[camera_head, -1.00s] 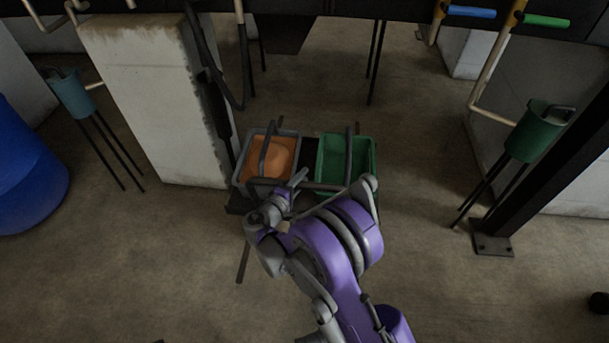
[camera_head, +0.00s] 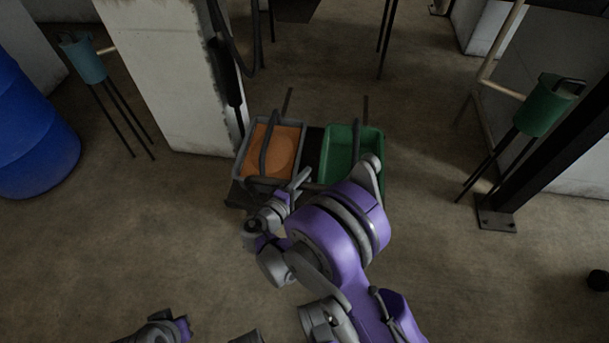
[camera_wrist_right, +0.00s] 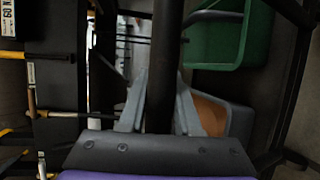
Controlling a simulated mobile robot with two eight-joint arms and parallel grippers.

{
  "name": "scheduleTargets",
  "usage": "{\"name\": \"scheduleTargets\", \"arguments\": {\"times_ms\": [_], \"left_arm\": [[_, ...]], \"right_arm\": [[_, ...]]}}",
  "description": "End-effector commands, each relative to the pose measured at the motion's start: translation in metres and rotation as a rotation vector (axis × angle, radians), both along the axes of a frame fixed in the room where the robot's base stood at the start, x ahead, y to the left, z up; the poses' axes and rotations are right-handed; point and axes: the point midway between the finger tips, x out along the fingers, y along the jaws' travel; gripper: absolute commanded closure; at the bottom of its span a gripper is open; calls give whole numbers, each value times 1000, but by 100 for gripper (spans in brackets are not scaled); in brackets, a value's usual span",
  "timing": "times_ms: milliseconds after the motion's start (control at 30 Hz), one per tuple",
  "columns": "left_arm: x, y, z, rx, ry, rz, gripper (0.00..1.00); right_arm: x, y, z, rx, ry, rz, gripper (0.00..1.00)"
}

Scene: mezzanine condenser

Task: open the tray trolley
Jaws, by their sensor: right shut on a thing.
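The tray trolley carries a grey bin (camera_head: 241,170) with an orange inside and a green bin (camera_head: 374,160) to its right. Dark upright bars stand over both bins. My right gripper (camera_head: 295,184) is at the near side of the trolley, in front of the bins. In the right wrist view its two grey fingers (camera_wrist_right: 160,108) are shut on a dark bar (camera_wrist_right: 164,60) that runs between them. My purple forearm hides the trolley's near right side. My left gripper is not in view; only grey and purple parts of mine show at the bottom edge.
A pale concrete pillar (camera_head: 175,75) stands behind the trolley on the left. A blue barrel (camera_head: 35,135) is at the far left. A green container on legs (camera_head: 545,108) and a dark post (camera_head: 550,150) are at the right. The floor around the trolley's near side is clear.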

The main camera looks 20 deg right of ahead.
Motion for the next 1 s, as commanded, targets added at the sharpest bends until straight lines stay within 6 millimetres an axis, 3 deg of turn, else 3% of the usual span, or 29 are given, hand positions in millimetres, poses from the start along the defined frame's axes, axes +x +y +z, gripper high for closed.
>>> {"name": "scheduleTargets", "arguments": {"times_ms": [167,200,367,733,1000], "left_arm": [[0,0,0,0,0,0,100],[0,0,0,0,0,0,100],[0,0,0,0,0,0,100],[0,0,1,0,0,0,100],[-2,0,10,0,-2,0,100]], "right_arm": [[0,0,0,1,1,-1,100],[0,0,0,1,1,-1,66],[0,0,0,1,1,-1,38],[-3,5,1,1,0,2,38],[-30,44,11,2,0,5,38]]}}
